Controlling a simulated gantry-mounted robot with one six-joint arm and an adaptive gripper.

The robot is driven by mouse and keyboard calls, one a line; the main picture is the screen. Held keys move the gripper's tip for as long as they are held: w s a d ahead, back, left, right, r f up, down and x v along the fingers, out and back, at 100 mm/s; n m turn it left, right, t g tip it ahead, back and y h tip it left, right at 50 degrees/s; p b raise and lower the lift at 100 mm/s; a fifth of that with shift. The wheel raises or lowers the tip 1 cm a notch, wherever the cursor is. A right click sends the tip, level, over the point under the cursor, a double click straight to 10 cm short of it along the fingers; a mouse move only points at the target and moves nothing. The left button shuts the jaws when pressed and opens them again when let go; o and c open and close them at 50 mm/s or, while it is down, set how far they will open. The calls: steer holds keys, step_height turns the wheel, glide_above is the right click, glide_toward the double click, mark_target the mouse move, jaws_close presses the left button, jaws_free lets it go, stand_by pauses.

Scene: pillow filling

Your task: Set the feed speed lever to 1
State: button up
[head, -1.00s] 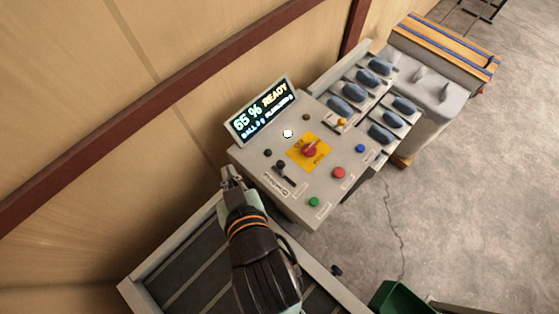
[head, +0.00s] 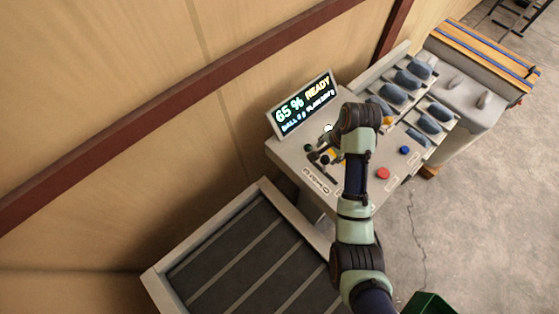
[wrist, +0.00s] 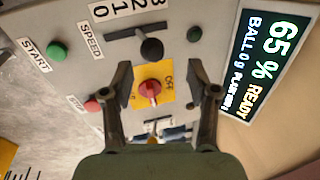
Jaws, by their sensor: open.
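The feed speed lever has a round black knob (wrist: 151,49) beside a dark slot in the grey panel, in the upper middle of the wrist view. The SPEED label and a number strip (wrist: 125,8) lie near it; the strip is partly cut off, so I cannot tell which number the lever stands at. My gripper (wrist: 160,65) is open, its fingers spread either side of the lever's line, with nothing between them touching. In the head view my gripper (head: 322,158) is over the panel's left part and hides most of the lever area.
A red rotary switch (wrist: 150,92) on a yellow plate lies between my fingers. A green START button (wrist: 57,52) and a red button (wrist: 92,105) are at left. The display (head: 303,104) reads 65 % READY. A conveyor (head: 245,262) stands below the panel.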

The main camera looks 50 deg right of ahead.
mark_target(326, 159)
steer(key=shift+s+d+f+m, duration=0.25)
steer(key=shift+s+f+m, duration=0.05)
steer(key=shift+f, duration=0.35)
steer(key=f, duration=0.4)
steer(key=w+f, duration=0.1)
steer(key=f, duration=0.2)
steer(key=shift+d, duration=0.2)
jaws_close()
